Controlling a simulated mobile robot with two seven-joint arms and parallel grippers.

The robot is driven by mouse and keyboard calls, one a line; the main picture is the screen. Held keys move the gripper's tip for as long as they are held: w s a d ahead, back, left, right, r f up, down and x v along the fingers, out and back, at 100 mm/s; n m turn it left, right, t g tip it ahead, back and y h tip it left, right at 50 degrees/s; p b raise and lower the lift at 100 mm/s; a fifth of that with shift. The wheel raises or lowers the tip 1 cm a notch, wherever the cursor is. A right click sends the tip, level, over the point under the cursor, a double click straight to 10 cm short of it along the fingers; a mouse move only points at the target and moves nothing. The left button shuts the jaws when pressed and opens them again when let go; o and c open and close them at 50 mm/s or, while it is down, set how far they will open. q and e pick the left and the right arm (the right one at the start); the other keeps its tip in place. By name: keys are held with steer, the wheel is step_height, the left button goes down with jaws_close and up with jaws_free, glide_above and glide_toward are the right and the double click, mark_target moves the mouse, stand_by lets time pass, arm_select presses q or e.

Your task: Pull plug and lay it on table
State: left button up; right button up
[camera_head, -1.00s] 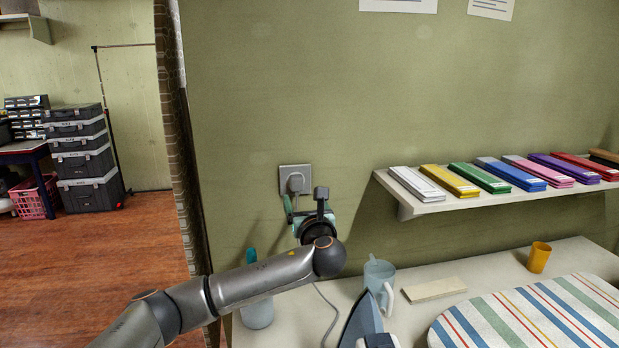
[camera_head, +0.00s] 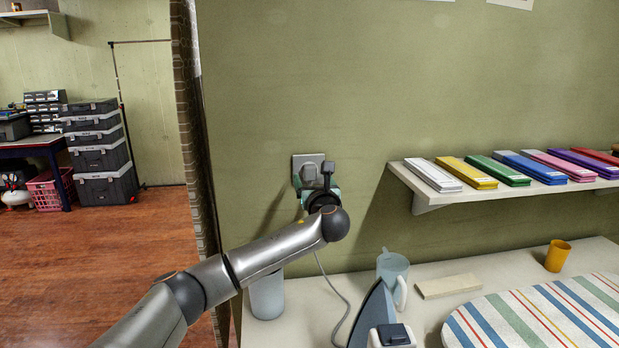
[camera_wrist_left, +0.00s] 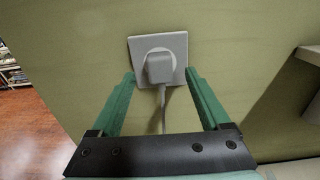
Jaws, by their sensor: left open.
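A grey plug (camera_head: 311,173) sits in the square wall socket (camera_head: 301,160); its cord runs down the wall. In the left wrist view the plug (camera_wrist_left: 158,70) is seated in the socket plate (camera_wrist_left: 175,43). My left gripper (camera_head: 313,187) is close to the wall at the plug. In the wrist view its green fingers (camera_wrist_left: 159,76) are open, one on each side of the plug, with gaps showing. In the head view my wrist partly hides the fingers. The pale table (camera_head: 439,316) is below. My right gripper is not in view.
On the table are an iron (camera_head: 374,312), a blue pitcher (camera_head: 391,268), a pale block (camera_head: 448,286), an orange cup (camera_head: 558,255) and a striped board (camera_head: 545,320). A pale blue container (camera_head: 267,297) is near the left edge. A wall shelf (camera_head: 437,200) holds coloured boxes.

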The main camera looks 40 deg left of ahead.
mark_target(310, 173)
arm_select(q)
steer(key=shift+x, duration=0.9)
steer(key=shift+w+a+r, duration=0.1)
steer(key=shift+w+a, duration=0.15)
steer(key=shift+a, duration=0.05)
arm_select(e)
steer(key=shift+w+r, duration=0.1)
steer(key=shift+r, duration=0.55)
arm_select(q)
steer(key=shift+p, duration=0.4)
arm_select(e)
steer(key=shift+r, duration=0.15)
arm_select(q)
steer(key=shift+p, duration=0.4)
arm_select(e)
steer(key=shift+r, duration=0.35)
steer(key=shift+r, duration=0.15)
arm_select(q)
steer(key=shift+p, duration=0.5)
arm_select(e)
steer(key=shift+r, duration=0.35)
arm_select(q)
jaws_close()
